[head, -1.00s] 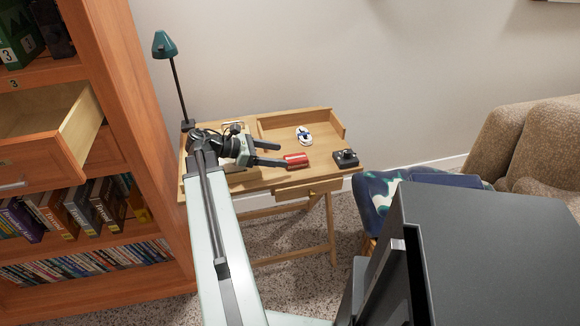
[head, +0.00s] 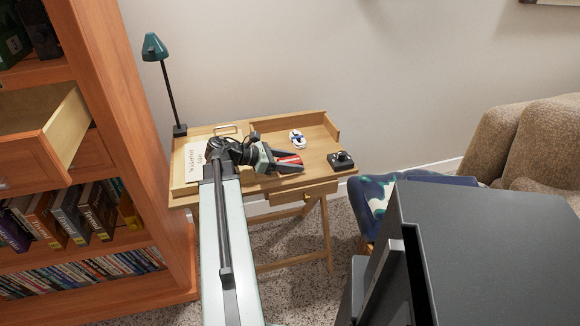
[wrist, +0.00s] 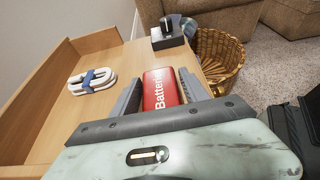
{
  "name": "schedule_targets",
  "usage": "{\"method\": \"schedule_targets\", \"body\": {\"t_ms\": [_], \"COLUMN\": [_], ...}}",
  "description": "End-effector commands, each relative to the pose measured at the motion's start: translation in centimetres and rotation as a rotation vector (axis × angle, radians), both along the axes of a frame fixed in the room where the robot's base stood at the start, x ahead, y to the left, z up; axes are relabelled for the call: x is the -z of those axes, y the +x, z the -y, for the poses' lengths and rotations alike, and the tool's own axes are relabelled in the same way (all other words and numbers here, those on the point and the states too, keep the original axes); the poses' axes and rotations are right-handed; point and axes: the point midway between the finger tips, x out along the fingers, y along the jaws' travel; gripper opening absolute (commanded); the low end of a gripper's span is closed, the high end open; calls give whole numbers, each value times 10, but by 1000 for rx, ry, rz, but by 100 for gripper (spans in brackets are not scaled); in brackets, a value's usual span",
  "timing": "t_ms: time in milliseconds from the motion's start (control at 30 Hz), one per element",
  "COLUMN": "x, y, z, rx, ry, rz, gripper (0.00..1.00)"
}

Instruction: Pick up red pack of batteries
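The red pack of batteries (head: 288,160), with white "Batteries" lettering, lies on the wooden desk (head: 185,189). In the wrist view the pack (wrist: 161,92) lies between the two grey fingers of my gripper (wrist: 162,75), one on each side. The fingers are spread; small gaps seem to show, but contact is hard to judge. In the head view my gripper (head: 302,161) reaches right over the desk, and its fingers partly cover the pack. The pack's near end is hidden behind the gripper body in the wrist view.
A white object with a blue band (wrist: 92,80) lies left of the pack. A black joystick-like device (wrist: 168,32) stands beyond it. A wicker basket (wrist: 218,58) is beside the desk. A green lamp (head: 154,48) and a paper (head: 194,158) are at the desk's left.

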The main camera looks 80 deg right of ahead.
Motion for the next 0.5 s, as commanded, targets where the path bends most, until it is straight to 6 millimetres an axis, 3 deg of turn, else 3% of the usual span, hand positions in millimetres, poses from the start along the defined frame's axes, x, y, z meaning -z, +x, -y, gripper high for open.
{"method": "schedule_targets", "body": {"t_ms": [33,167,500], "x": [0,0,-7], "y": [0,0,0], "z": [0,0,0], "rx": [0,0,0], "ry": [0,0,0], "rz": [0,0,-1], "gripper": [36,0,0]}}
